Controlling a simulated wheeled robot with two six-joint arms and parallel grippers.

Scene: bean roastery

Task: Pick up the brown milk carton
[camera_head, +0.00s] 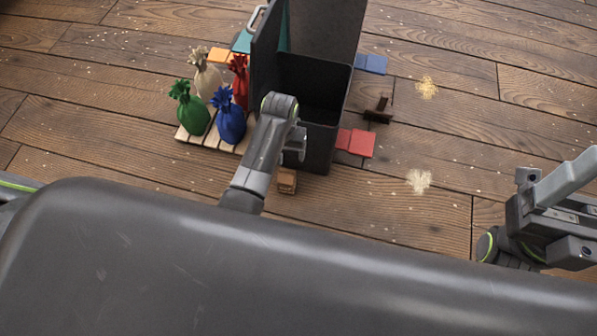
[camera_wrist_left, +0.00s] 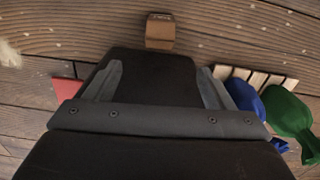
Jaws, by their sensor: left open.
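The brown milk carton (camera_head: 287,180) is a small brown box on the wooden floor, just in front of the dark bin in the head view. In the left wrist view the carton (camera_wrist_left: 160,32) is at the top middle, beyond my fingers. My left gripper (camera_head: 294,148) is over the front of the bin, a little beyond the carton and apart from it. Its two fingers (camera_wrist_left: 158,84) are spread wide with nothing gripped. Parts of my right arm show at the right edge of the head view; the state of its gripper is unclear.
The tall dark bin (camera_head: 318,128) stands behind the carton. Several tied sacks, including a green one (camera_head: 188,108) and a blue one (camera_head: 229,118), sit on a pallet to the left. A red mat (camera_head: 357,142) and a dark brown object (camera_head: 379,110) lie right. Floor at right is mostly clear.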

